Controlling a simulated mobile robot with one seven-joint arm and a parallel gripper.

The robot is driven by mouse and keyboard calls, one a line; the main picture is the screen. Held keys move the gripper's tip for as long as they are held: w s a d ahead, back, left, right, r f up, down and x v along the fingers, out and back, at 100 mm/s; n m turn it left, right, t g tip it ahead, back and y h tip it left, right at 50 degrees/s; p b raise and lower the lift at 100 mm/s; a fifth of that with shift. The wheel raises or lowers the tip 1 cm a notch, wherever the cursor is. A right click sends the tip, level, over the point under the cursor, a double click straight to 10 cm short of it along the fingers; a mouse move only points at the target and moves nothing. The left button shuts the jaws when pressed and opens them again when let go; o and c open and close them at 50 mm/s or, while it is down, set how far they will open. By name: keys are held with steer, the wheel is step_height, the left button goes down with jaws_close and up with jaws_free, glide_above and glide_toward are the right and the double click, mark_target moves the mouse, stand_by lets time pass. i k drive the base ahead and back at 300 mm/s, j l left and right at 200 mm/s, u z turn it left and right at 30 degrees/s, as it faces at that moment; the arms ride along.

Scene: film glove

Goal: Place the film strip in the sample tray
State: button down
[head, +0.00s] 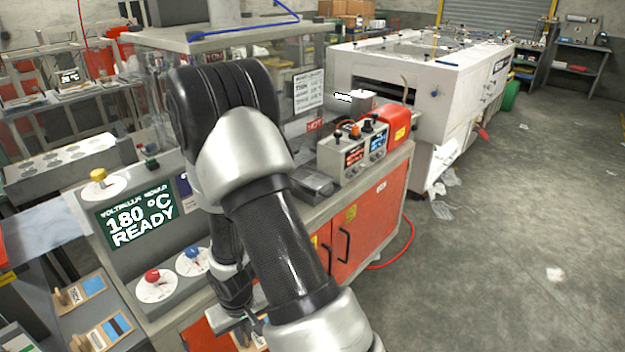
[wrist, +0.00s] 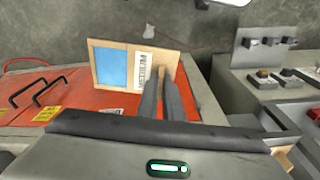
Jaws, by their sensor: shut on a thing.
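In the wrist view, a tan board carries a blue film strip (wrist: 113,67) and a white printed label. My gripper (wrist: 161,88) is shut on the small wooden grip at the board's right end. The board is held over the orange cabinet, and no support shows under it. In the head view, my gripper (head: 243,328) is low at the bottom centre, mostly hidden by my arm. Two similar boards with blue film, an upper one (head: 80,291) and a lower one (head: 106,331), lie on a dark surface at lower left. I cannot tell for sure which thing is the sample tray.
The mould panel (head: 138,222) with knobs and a "180 °C READY" display stands left of my arm. The orange cabinet (head: 372,215) with black handles stands beyond it. A large white machine (head: 420,75) is behind. The grey floor (head: 500,230) at right is mostly clear.

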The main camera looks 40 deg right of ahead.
mark_target(311, 178)
steer(key=i+l, duration=0.1)
steer(key=l, duration=1.05)
steer(key=i+l, duration=0.15)
steer(key=l, duration=0.45)
steer(key=i+l, duration=0.1)
steer(key=l, duration=0.45)
steer(key=i+l, duration=0.1)
steer(key=l, duration=0.5)
